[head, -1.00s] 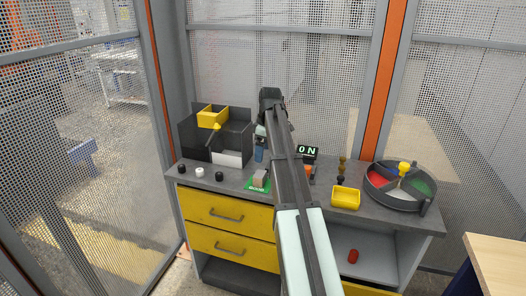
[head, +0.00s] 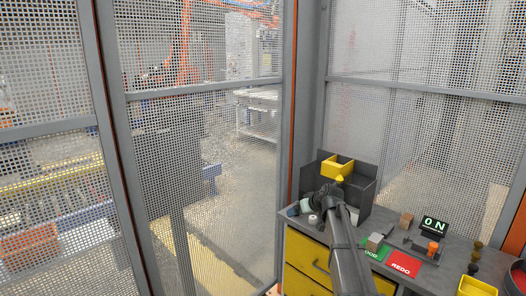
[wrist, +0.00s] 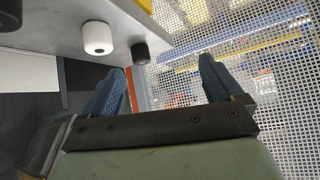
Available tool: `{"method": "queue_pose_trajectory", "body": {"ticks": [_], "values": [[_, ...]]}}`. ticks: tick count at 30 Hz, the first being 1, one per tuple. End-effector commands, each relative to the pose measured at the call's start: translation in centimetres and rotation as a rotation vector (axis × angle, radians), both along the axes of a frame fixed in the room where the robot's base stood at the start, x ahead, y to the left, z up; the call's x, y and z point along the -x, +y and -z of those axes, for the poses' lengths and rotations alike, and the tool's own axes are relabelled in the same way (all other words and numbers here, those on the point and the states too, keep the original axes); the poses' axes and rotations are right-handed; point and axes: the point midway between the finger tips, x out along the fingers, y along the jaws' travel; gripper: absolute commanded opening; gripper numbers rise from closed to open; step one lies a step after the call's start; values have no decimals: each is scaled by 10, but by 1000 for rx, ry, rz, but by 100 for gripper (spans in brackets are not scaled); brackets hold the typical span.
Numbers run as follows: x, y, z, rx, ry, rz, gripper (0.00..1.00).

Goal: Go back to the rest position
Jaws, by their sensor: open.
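My gripper (head: 302,208) is at the left end of the grey workbench top in the head view, small and partly hidden by my own arm. In the wrist view its two blue ridged fingers (wrist: 160,78) stand wide apart with nothing between them. Through the gap the mesh fence and the bench edge show. A white knob (wrist: 97,38) and a black knob (wrist: 140,51) lie beyond the fingers, apart from them. In the head view the white knob (head: 313,219) is right beside the gripper.
Mesh fence (head: 215,200) borders the left.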

Motion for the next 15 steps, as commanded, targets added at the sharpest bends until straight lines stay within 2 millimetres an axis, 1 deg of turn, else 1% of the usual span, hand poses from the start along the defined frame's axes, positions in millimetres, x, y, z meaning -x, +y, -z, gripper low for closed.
{"method": "queue_pose_trajectory", "body": {"ticks": [1, 2, 4, 6, 8, 11, 14, 15], "values": [[1, 21, 9, -47, -14, 23, 93], [1, 31, 14, -76, -23, 40, 93], [2, 47, 28, -127, -27, 75, 93], [6, 58, 43, -162, -21, 102, 93], [11, 65, 59, -181, -8, 121, 93], [23, 73, 90, -199, 28, 144, 93], [41, 74, 128, -198, 83, 164, 93], [50, 74, 144, -192, 109, 169, 93]]}}
